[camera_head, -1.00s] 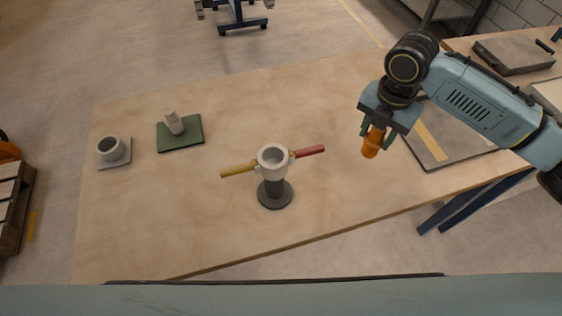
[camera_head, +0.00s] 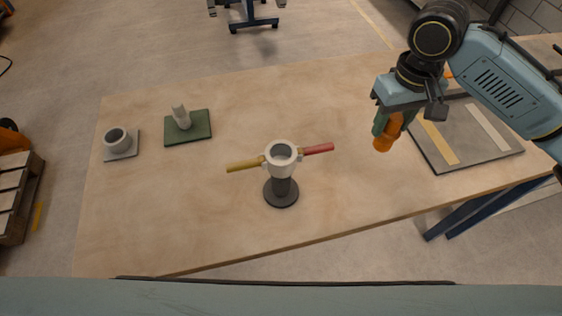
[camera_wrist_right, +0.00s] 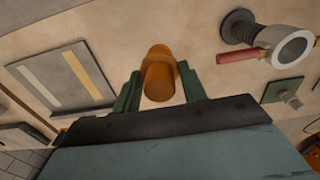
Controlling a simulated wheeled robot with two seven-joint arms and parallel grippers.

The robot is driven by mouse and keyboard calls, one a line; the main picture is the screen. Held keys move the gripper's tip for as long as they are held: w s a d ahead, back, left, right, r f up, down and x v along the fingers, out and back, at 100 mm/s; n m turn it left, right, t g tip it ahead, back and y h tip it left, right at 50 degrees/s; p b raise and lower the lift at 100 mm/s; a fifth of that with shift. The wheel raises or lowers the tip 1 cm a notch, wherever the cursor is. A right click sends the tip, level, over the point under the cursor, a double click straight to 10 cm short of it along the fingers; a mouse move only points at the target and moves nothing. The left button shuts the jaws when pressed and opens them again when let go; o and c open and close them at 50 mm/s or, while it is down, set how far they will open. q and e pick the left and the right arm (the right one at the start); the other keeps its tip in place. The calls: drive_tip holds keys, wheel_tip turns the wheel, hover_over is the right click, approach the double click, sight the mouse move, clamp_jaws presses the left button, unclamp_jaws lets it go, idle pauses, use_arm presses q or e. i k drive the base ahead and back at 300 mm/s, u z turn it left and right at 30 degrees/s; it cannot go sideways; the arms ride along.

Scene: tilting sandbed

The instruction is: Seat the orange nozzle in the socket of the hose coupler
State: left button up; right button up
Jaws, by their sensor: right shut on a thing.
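The orange nozzle (camera_head: 386,138) is held by my right gripper (camera_head: 390,124), which is shut on it above the right part of the table. In the right wrist view the nozzle (camera_wrist_right: 159,75) sits between the two green fingers. The hose coupler (camera_head: 281,168) stands upright on a dark round base near the table's middle. Its white socket opens upward and looks empty. A yellow handle (camera_head: 245,165) points left and a red handle (camera_head: 318,149) points right. The coupler also shows at the upper right of the right wrist view (camera_wrist_right: 290,47), apart from the nozzle. My left gripper is not in view.
A green plate (camera_head: 200,132) with a pale peg stands at the back left, beside a grey plate with a cup-like ring (camera_head: 117,140). A dark flat panel with yellow and white strips (camera_head: 465,155) lies at the right. The table between nozzle and coupler is clear.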

sight(280, 191)
drive_tip(key=k, duration=0.5)
drive_tip(key=z, duration=0.8)
drive_tip(key=i, duration=0.75)
drive_tip(key=u, duration=1.3)
